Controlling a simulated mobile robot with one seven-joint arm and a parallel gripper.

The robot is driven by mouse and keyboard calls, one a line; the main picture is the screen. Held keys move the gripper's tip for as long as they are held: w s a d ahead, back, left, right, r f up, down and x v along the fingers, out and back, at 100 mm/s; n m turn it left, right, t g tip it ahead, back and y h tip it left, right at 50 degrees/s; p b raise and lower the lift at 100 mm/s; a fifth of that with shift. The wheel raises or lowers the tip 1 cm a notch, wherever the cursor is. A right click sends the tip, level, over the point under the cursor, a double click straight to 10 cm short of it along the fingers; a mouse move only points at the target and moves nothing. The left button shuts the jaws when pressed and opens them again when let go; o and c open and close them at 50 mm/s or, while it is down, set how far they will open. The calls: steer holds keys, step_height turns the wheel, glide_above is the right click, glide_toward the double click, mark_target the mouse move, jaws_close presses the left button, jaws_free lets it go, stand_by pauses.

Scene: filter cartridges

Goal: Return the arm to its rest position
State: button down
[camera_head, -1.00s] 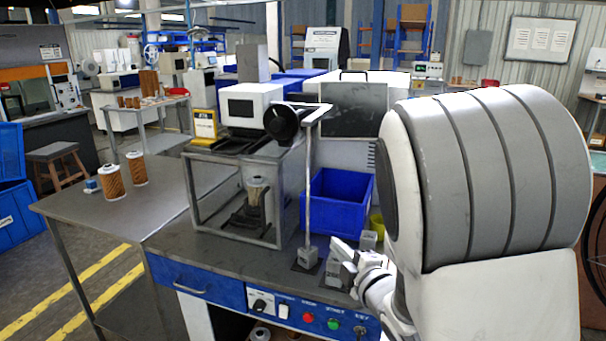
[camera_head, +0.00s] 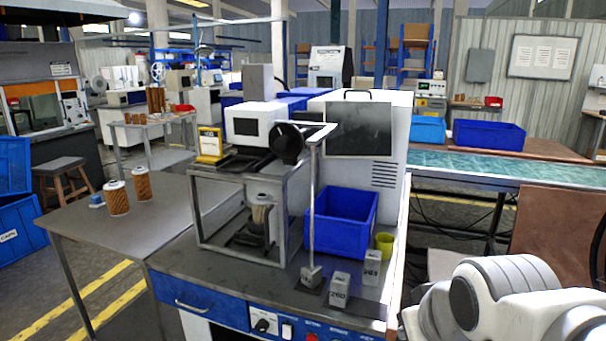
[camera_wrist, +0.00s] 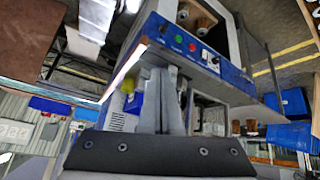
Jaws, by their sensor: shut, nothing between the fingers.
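My arm shows at the lower right of the head view as white and grey links. The gripper's end is not visible there. In the wrist view my gripper (camera_wrist: 172,100) shows as grey fingers above a dark mount. The fingers are together with nothing seen between them. Two brown filter cartridges with white tops, one nearer (camera_head: 118,199) and one farther (camera_head: 142,185), stand on the side table at the left.
The grey workbench (camera_head: 220,265) carries a blue bin (camera_head: 341,220), a yellow-green cup (camera_head: 385,243) and small grey blocks, one near the front edge (camera_head: 340,290). A thin post with a crossbar (camera_head: 313,200) rises beside the frame. Floor and a conveyor (camera_head: 490,165) lie to the right.

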steer(key=s+a+m+g, duration=0.1)
steer(key=s+m, duration=0.1)
steer(key=s, duration=0.4)
step_height(320, 180, up, 14)
steer(key=p, duration=1.3)
steer(key=shift+g+p, duration=0.3)
steer(key=shift+p, duration=0.1)
steer(key=shift+r, duration=0.1)
